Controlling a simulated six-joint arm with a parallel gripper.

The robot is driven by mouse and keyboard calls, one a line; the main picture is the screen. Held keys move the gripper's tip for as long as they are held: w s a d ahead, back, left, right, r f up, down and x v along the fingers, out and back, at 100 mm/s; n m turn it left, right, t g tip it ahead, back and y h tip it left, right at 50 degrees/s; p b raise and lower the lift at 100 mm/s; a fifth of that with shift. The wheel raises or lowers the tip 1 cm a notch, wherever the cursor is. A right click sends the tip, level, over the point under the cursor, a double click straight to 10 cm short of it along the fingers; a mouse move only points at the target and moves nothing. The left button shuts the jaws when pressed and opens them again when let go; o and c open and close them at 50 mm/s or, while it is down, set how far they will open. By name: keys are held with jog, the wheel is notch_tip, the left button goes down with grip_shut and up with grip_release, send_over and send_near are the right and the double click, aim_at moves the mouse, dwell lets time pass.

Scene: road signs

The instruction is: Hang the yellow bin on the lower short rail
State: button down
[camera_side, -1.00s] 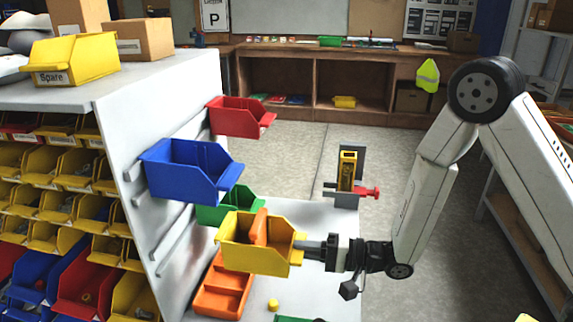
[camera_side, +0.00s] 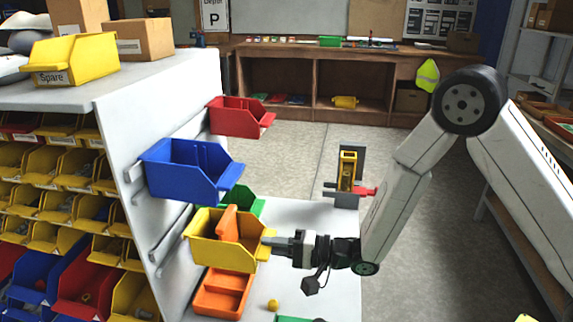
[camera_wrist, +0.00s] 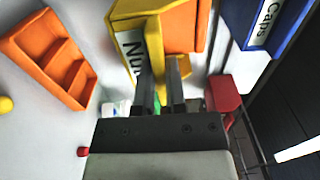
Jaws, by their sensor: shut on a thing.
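The yellow bin (camera_side: 205,250), with an orange piece (camera_side: 228,222) standing in it, is off the table, close to the white rail panel (camera_side: 125,130). My gripper (camera_side: 276,244) is shut on the bin's right-hand end. The wrist view shows the fingers (camera_wrist: 163,75) at the yellow bin (camera_wrist: 155,38), beside its white label. A short slanting rail (camera_side: 168,238) shows on the panel to the left of the bin, below the blue bin. The bin's far side is hidden, so I cannot tell whether it touches a rail.
A blue bin (camera_side: 185,165) and a red bin (camera_side: 240,115) hang higher on the panel. A green bin (camera_side: 248,200) is partly hidden behind the yellow one. An orange tray (camera_side: 222,294) lies below, near a small yellow piece (camera_side: 273,305).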

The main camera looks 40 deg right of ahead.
jog(key=shift+x, duration=2.85)
jog(key=shift+f, duration=1.05)
jog(key=c, duration=0.6)
grip_release()
jog(key=shift+v, duration=3.9)
